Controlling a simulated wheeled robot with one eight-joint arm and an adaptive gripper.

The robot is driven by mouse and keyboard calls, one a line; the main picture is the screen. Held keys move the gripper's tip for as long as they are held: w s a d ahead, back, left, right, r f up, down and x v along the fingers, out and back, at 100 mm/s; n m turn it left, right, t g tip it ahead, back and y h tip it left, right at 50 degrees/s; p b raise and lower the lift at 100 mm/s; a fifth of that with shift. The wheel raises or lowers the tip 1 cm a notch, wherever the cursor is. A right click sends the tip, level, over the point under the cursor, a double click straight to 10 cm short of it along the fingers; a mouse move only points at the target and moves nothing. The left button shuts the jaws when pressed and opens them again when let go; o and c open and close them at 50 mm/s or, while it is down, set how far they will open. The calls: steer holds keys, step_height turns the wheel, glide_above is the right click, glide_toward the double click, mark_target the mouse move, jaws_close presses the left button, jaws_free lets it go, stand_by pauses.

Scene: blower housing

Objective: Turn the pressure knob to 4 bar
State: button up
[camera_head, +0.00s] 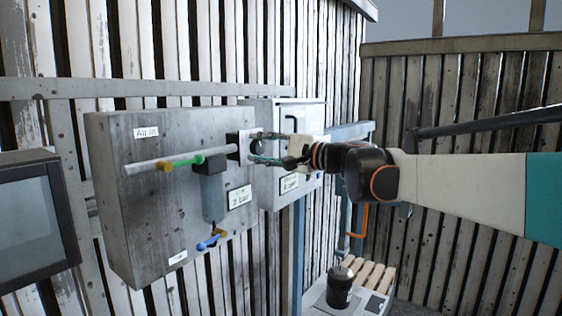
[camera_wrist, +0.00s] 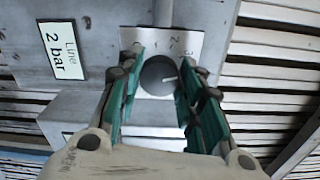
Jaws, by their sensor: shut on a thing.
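The pressure knob (camera_wrist: 158,76) is a dark round knob on a pale dial plate (camera_wrist: 157,40) with numbers along its upper edge. A light pointer line on the knob points to the right in the wrist view. My gripper (camera_wrist: 161,66) has its two green-padded fingers on either side of the knob and is shut on it. In the head view my gripper (camera_head: 262,149) reaches in from the right to the plate at the grey box's right edge, and mostly hides the knob. Some dial numbers are hidden by the fingers.
A label (camera_wrist: 63,50) reading "Line 2 bar" sits left of the dial. The grey box (camera_head: 125,222) carries a pipe with a green-handled valve (camera_head: 183,162), a grey-blue filter bowl (camera_head: 213,196) and a blue lever (camera_head: 209,243). A screen (camera_head: 32,222) stands at far left.

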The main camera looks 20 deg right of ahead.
steer(key=shift+s+m, duration=0.2)
steer(key=shift+m, duration=1.4)
steer(key=o, duration=1.1)
steer(key=shift+w, duration=0.1)
